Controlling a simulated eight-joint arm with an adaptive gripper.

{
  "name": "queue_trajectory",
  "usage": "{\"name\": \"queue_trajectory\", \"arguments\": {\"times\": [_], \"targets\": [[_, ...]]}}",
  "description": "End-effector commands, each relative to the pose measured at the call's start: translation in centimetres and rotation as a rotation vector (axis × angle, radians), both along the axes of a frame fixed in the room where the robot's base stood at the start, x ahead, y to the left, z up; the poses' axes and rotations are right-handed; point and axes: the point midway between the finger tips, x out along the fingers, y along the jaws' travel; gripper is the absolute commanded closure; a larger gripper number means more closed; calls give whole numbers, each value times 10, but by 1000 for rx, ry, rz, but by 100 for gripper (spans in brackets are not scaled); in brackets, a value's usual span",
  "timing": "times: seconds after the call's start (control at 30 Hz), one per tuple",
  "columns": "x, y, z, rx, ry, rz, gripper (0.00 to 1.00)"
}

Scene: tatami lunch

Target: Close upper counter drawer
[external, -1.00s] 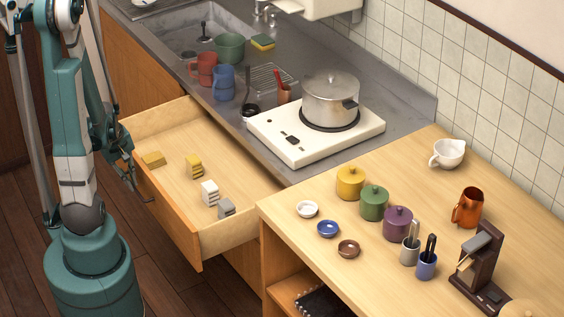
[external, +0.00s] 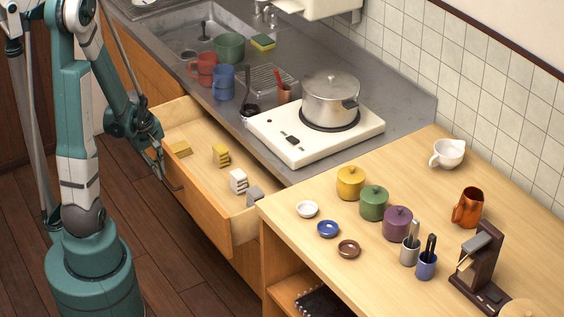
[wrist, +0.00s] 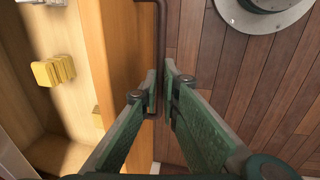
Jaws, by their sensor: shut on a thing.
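The upper counter drawer (external: 207,214) stands partly open below the counter, its wooden front facing my base. It also shows in the wrist view (wrist: 125,60), with a dark bar handle (wrist: 161,40) along its front. My gripper (wrist: 160,97) is shut on the handle, with one finger on each side of it. Inside the drawer lie yellow blocks (external: 221,155), a white block (external: 238,181) and a grey block (external: 255,195).
The counter (external: 400,120) above holds a stove with a pot (external: 330,95), and mugs (external: 223,83) by the sink. The wooden table (external: 480,180) at right, with jars and small dishes, adjoins the drawer's right end. The floor before the drawer is clear.

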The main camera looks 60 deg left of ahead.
Motion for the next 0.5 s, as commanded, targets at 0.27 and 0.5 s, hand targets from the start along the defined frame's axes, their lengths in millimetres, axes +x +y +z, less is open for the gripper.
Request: {"name": "queue_trajectory", "arguments": {"times": [0.27, 0.5], "targets": [[59, 0, -1, 0, 0, -4, 100], [119, -1, -1, 0, 0, -4, 100]]}}
